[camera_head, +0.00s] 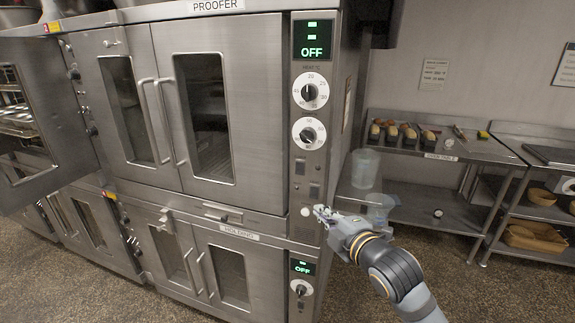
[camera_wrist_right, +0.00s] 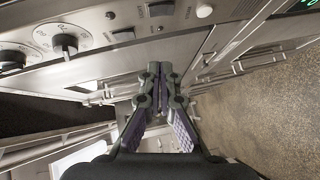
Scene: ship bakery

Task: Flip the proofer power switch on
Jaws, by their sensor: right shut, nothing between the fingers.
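The proofer (camera_head: 228,100) is a steel double-door oven-like unit. Its right-hand control panel (camera_head: 296,140) has a lit green display reading OFF (camera_head: 312,52), two dials, and small dark rocker switches (camera_head: 314,190) below them. Which switch is the power switch, and its position, I cannot tell. My right gripper (camera_head: 321,211) is shut and empty, in front of the panel's lower end, below the switches. In the right wrist view its fingertips (camera_wrist_right: 160,72) are together, with the dials (camera_wrist_right: 66,44) and a switch (camera_wrist_right: 160,8) beyond them. My left gripper is not in view.
A lower unit (camera_head: 230,270) with its own OFF display stands beneath. A white round knob (camera_head: 305,211) is beside my right gripper. An open door (camera_head: 40,120) stands at left. A steel table (camera_head: 450,150) with loaves is at right. Floor lies clear in front.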

